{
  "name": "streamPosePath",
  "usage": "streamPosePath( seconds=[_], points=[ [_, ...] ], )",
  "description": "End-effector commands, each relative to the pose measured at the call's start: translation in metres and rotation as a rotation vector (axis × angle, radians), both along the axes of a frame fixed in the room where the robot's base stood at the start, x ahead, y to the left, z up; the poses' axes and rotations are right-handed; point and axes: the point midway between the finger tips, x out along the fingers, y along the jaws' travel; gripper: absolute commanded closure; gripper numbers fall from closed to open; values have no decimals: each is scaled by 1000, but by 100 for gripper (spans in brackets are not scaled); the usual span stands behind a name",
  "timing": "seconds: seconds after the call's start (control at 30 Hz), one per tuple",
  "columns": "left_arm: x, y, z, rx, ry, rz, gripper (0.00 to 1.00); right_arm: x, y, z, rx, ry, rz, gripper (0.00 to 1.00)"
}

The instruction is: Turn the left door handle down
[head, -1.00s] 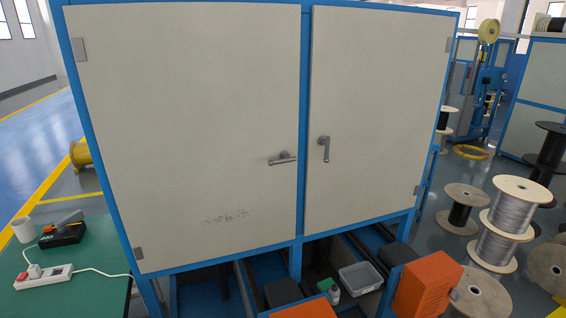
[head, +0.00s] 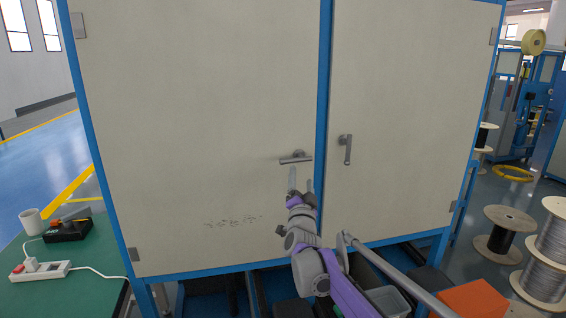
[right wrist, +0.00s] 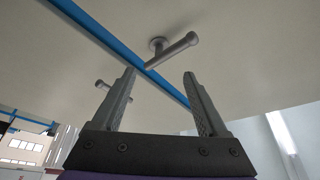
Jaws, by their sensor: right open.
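The left door handle (head: 296,159) is a grey lever lying about level, near the inner edge of the left door. It shows in the right wrist view too (right wrist: 174,51), beyond the fingertips. The right door handle (head: 347,150) hangs straight down on the other door. My right gripper (head: 301,180) is open and empty, just below the left handle with its fingers pointing up at it. In the right wrist view its fingers (right wrist: 160,75) stand apart with a gap between them and the handle. My left gripper is not in view.
A blue post (head: 323,90) divides the two pale doors. A green table (head: 75,285) with a power strip (head: 40,271) and a mug (head: 32,222) stands at lower left. Cable spools (head: 505,230) stand at right. An orange box (head: 474,300) sits at lower right.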

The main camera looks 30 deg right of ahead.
Motion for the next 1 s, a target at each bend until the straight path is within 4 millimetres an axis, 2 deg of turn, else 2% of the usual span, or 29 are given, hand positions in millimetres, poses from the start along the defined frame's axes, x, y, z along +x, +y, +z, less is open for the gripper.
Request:
streamPosePath(
  seconds=[0.5,0.7,1.0],
  points=[
    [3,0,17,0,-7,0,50,72,-40,26,-2,1,1,24],
    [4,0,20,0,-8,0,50,85,-47,30,-2,2,1,24],
    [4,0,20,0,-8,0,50,87,-48,30,-2,3,2,24]
  ],
)
